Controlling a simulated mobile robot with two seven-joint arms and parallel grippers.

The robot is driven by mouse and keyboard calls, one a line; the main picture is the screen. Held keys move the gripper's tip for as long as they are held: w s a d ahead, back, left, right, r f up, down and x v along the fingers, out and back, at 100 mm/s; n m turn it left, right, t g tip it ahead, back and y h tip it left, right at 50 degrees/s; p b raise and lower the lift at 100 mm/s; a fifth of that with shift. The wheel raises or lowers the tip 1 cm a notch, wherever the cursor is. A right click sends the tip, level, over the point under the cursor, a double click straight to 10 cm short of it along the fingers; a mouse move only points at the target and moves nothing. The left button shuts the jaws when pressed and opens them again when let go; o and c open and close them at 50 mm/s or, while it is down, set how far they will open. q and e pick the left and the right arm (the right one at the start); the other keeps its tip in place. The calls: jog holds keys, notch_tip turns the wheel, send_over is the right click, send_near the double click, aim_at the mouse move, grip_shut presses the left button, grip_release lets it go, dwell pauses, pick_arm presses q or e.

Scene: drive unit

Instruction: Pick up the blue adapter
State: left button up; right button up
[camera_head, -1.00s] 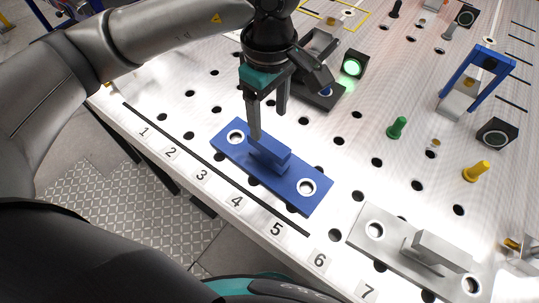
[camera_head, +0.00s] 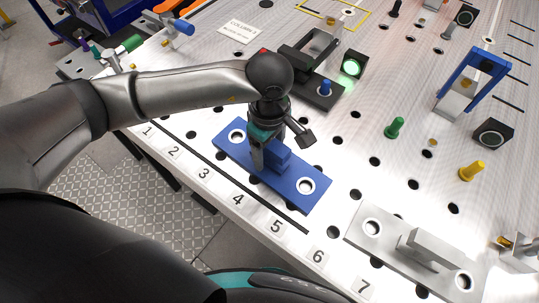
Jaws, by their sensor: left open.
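The blue adapter (camera_head: 300,188) is a flat plate with a ringed hole near each end and a raised block in the middle. It lies on the perforated table near the numbers 3 to 5. My left gripper (camera_head: 268,158) is open and low over the adapter, pointing down at its raised block. One finger shows at the block's left side. The other finger is hidden, so I cannot tell whether they touch the block. My right gripper is not in view.
A grey adapter (camera_head: 392,246) lies to the right near 6 and 7. Green (camera_head: 395,128) and yellow (camera_head: 472,170) pins, a blue arch (camera_head: 477,75) and a dark clamp with a green light (camera_head: 351,67) stand farther back. The table between them is mostly clear.

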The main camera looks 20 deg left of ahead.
pick_arm(q)
jog(key=c, duration=1.1)
grip_shut()
jog(key=shift+w+r, duration=0.1)
dwell(0.3)
